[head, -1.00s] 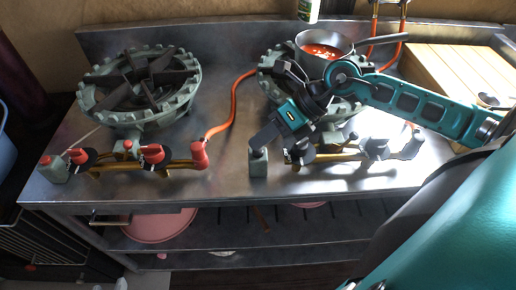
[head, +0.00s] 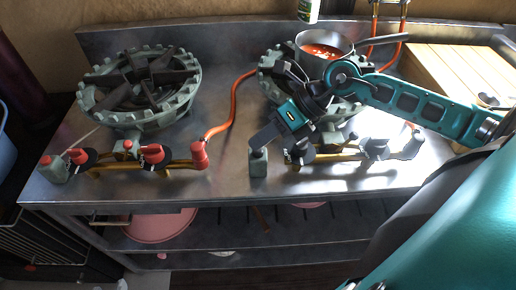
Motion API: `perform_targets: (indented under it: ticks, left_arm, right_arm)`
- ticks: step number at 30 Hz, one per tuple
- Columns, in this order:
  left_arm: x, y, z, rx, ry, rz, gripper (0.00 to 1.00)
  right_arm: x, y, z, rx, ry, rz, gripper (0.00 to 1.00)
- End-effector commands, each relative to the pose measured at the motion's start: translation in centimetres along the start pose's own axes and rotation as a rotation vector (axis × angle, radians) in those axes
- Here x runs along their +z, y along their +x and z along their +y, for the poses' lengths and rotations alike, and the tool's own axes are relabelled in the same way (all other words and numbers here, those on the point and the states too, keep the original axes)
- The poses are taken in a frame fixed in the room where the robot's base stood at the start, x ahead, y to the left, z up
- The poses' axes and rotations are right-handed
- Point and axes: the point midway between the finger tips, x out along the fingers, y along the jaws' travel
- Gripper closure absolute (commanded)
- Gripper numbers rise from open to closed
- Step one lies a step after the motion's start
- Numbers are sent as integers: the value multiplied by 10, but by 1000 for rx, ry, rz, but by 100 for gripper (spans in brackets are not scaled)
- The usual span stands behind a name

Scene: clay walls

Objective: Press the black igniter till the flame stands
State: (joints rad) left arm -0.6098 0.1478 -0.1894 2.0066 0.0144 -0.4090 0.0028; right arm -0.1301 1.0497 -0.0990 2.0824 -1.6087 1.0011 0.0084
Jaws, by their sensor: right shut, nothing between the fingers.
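The igniter (head: 258,165) is a small grey-green box with a dark top at the front left of the right-hand burner. The right burner (head: 272,62) is a grey-green toothed ring, partly hidden by my arm and a pan. No flame shows at it. My left gripper is out of view.
A pan (head: 318,38) of red food sits on the right burner. The left burner (head: 140,80) is empty, with red-topped knobs (head: 153,154) in front. An orange hose (head: 234,104) crosses the steel counter (head: 222,178). A wooden board (head: 455,58) lies right.

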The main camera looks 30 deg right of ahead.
Motion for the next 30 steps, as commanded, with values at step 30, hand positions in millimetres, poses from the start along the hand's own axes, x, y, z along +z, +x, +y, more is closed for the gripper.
perform_targets:
  ticks: [30]
  left_arm:
    - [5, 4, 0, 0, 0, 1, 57]
  right_arm:
    - [-5, 6, -5, 0, 0, 1, 100]
